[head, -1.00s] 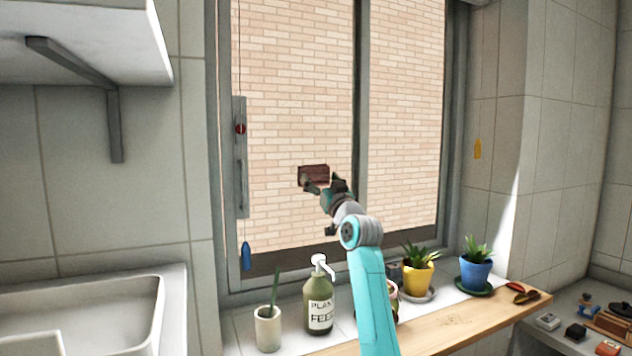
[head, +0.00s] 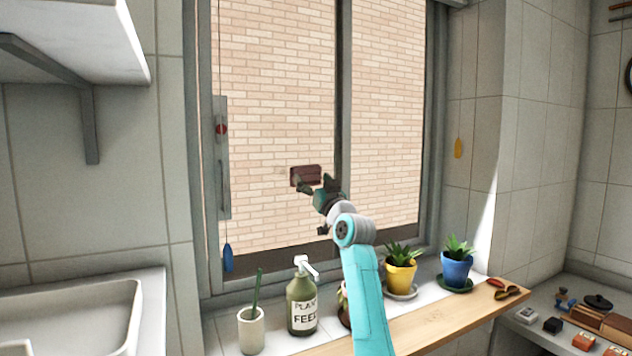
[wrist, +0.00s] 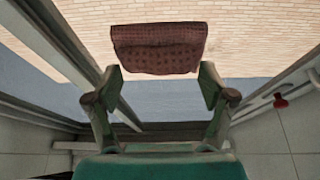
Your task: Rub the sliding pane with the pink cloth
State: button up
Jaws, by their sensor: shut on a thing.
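The pink cloth (head: 306,176) shows as a dark reddish, checked pad in front of the lower right part of the left window pane. My gripper (head: 312,187) is shut on it, with the arm reaching up from the sill. In the wrist view the cloth (wrist: 158,48) spans the tips of both fingers of my gripper (wrist: 157,85). The sliding pane (head: 270,110) is the left glass, with a brick wall behind it and a long handle (head: 223,170) on its left frame. I cannot tell whether the cloth touches the glass.
On the sill stand a cup (head: 251,331), a plant feed bottle (head: 302,300), a yellow pot (head: 400,274) and a blue pot (head: 457,268). My arm partly hides another pot. The window's middle upright (head: 343,100) is just right of the cloth. A sink (head: 75,310) is at left.

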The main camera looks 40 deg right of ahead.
jog(key=shift+w+a, duration=0.5)
jog(key=shift+a, duration=1.1)
jog(key=shift+w+a, duration=0.55)
jog(key=shift+a, duration=1.1)
jog(key=shift+w+a, duration=0.5)
jog(key=shift+a, duration=1.1)
jog(key=s+a, duration=0.1)
jog(key=s, duration=0.4)
jog(key=shift+s+a, duration=0.35)
jog(key=shift+s, duration=0.05)
jog(key=shift+s+a, duration=0.2)
jog(key=shift+s, duration=0.5)
jog(key=shift+s+a, duration=0.2)
jog(key=shift+s, duration=0.5)
